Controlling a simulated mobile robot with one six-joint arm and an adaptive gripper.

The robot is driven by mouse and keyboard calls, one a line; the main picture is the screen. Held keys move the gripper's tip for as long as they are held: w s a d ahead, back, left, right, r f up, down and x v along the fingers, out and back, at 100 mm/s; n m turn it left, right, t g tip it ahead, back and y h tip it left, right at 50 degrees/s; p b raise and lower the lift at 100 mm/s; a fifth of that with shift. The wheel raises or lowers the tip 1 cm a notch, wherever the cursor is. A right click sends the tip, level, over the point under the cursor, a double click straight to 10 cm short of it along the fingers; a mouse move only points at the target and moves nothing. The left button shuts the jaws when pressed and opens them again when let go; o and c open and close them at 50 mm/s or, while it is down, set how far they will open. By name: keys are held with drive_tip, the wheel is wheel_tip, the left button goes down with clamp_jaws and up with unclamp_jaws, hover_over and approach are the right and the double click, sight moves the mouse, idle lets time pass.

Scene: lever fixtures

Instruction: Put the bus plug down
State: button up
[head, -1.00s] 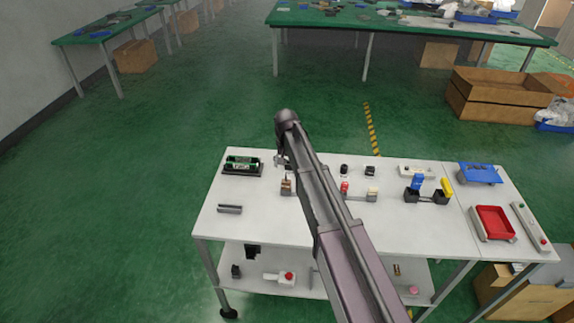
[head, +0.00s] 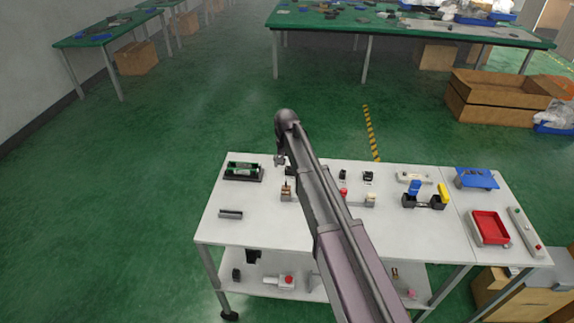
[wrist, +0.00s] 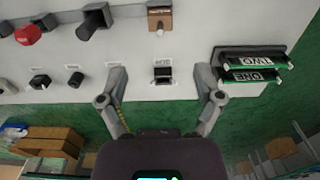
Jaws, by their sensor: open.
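A small black block with a pale lower face (wrist: 162,75), which appears to be the bus plug, shows in the wrist view near the table's edge, beside a small printed label. My gripper (wrist: 162,78) is open, with one finger on each side of the block and visible gaps between. Whether the block rests fully on the white tabletop (wrist: 125,30) cannot be told. In the head view my gripper (head: 281,161) is at the table's far edge, and my arm hides part of the area; the block is not clear there.
A black holder with green modules (head: 243,171) is left of my gripper. A brown block (head: 287,192) stands close by. Black pieces (head: 367,176), a black double bin (head: 424,201) and a red tray (head: 490,228) are to the right. The tabletop's front left is mostly clear.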

drive_tip(key=s+d, duration=2.3)
drive_tip(key=s, duration=0.3)
drive_tip(key=shift+d, duration=0.2)
